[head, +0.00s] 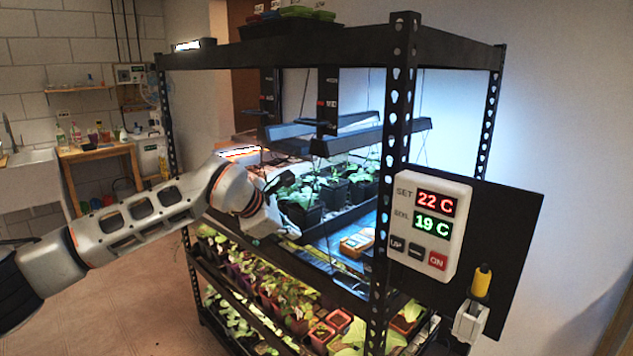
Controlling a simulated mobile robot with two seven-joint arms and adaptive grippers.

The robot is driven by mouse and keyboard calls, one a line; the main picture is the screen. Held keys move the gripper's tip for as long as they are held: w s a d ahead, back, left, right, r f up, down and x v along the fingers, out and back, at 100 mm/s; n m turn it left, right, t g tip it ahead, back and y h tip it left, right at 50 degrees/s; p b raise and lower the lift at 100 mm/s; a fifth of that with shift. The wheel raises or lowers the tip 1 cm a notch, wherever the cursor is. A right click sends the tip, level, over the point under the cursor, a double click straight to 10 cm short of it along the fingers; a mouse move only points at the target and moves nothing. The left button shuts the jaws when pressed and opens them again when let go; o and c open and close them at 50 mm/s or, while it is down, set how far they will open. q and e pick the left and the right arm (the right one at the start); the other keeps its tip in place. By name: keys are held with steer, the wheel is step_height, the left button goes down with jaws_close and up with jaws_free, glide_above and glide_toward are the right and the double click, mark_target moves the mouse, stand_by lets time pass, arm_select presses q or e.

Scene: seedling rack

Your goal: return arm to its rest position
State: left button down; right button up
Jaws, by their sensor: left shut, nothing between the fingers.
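My left arm comes in from the left and reaches across the front of the seedling rack (402,90). Its gripper (284,180) is dark, small in the picture and shut with nothing in it. It is at the left front of the lit middle shelf, close in the picture to the dark pots of green seedlings (305,212). I cannot tell whether it touches a plant. My right gripper is not in view.
A white controller (430,226) reading 22 C and 19 C is on a dark panel at the rack's right. A small orange tray (357,243) lies on the middle shelf. The lower shelf holds many potted plants (270,285). Open floor (120,300) lies left of the rack.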

arm_select(q)
steer(key=w+a+n+y, duration=0.2)
steer(key=w+a, duration=0.2)
steer(key=a, duration=0.8)
steer(key=s+d+f+n+g+h, duration=0.3)
steer(key=s+d+f+n+h, duration=0.2)
steer(key=s+d+f+h, duration=0.7)
steer(key=s+a+f+n+t+y, duration=0.3)
steer(key=s+a+f+n+y, duration=0.3)
steer(key=s+a+f+n, duration=0.9)
steer(key=s+a+f+n+t+y, duration=0.2)
steer(key=s+a+f+n+y, duration=0.7)
steer(key=s+f+n, duration=0.9)
steer(key=w+d+r+n+t+h, duration=0.1)
steer(key=w+d+r+n+h, duration=0.1)
steer(key=d+n, duration=0.5)
steer(key=d, duration=0.3)
steer(key=shift+w+n+h, duration=0.2)
steer(key=shift+n+h, duration=0.1)
